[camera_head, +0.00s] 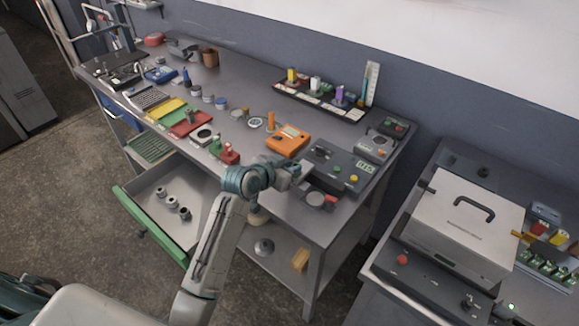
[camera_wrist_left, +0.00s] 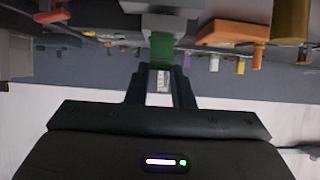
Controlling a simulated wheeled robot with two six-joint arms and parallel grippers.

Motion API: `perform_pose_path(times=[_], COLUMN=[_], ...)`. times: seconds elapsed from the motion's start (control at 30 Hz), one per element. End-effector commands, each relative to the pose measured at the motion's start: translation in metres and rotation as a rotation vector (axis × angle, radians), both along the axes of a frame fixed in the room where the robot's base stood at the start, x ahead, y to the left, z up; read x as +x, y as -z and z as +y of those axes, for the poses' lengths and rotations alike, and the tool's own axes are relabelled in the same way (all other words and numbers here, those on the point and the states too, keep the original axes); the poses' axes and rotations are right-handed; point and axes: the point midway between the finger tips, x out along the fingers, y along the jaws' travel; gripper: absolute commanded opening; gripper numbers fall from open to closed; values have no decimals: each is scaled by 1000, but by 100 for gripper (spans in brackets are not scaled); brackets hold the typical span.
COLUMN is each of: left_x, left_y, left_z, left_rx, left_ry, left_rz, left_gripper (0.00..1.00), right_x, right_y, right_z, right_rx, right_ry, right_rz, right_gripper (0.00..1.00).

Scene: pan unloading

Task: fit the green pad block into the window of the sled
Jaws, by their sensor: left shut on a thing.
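My left gripper (camera_head: 300,172) reaches over the front right of the workbench, beside the dark tester box (camera_head: 340,168). In the left wrist view, my left gripper (camera_wrist_left: 160,75) is shut on the green pad block (camera_wrist_left: 162,46), which sits between its fingertips. A light grey part (camera_wrist_left: 162,22) lies just beyond the block in that view; I cannot tell whether it is the sled or whether the block touches it. The sled's window cannot be made out. In the head view the block is hidden by the gripper and wrist. My right gripper is not in view.
An orange box (camera_head: 288,141) stands close behind the gripper. A red-and-green fixture (camera_head: 224,152) is to its left. A black rack (camera_head: 318,97) with coloured blocks stands at the back. An open drawer (camera_head: 150,226) holds three small spools. A lidded machine (camera_head: 465,215) stands right.

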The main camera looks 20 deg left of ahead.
Motion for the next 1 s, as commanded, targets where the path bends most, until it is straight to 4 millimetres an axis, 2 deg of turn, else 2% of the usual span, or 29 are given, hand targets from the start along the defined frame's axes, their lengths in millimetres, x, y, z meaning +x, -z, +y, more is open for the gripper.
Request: perform_pose_path(times=[0.2,0.23,0.33,0.73,1.0], left_x=[0,0,0,-6,-45], left_y=[1,1,0,-1,-22], left_z=[0,0,0,3,18], left_rx=[0,0,0,2,6], left_ry=[0,0,0,0,1], left_rz=[0,0,0,0,-3], left_gripper=[0,27,46,46,46], right_x=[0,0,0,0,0], right_y=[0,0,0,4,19], right_z=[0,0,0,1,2], right_rx=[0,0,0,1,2], right_ry=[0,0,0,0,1], right_rz=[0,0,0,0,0], right_gripper=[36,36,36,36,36])
